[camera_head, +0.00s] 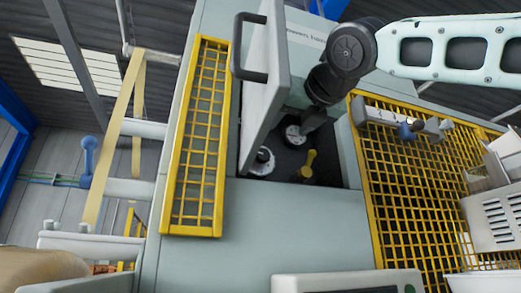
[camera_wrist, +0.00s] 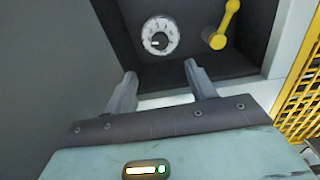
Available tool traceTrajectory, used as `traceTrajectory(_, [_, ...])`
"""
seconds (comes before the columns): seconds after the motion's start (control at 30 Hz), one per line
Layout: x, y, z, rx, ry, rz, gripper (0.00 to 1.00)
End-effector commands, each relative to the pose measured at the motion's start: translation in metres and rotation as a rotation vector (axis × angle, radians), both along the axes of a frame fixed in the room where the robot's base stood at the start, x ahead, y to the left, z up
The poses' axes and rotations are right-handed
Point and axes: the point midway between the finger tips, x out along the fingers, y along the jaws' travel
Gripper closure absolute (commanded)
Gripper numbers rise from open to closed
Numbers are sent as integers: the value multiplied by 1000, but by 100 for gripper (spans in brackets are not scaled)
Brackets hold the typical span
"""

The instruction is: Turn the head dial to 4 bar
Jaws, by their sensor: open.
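The head dial (camera_wrist: 160,36) is a white round scale with dark numerals and a dark knob in its middle, set on the dark recessed panel. I cannot read its setting surely. The head view shows two pale round dials in the recess, a lower left one (camera_head: 263,161) and an upper one (camera_head: 294,135) beside my gripper; the lower left one seems to match the wrist view. My gripper (camera_wrist: 160,72) is open and empty, its fingers apart and short of the dial, touching nothing visible. In the head view its fingers are hard to make out.
A yellow lever (camera_wrist: 226,24) sits right of the dial, also in the head view (camera_head: 308,166). An open grey door with a dark handle (camera_head: 237,50) bounds the recess on the left. Yellow mesh guards (camera_head: 222,150) flank the machine. A pale cabinet edge lies right of the recess.

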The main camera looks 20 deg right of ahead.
Motion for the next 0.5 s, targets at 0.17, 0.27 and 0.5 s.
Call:
traceTrajectory(0.17, [32,1,6,-1,5,-2,44])
traceTrajectory(0.27, [43,0,7,0,1,-4,44])
traceTrajectory(0.5, [56,0,9,2,-3,-12,44])
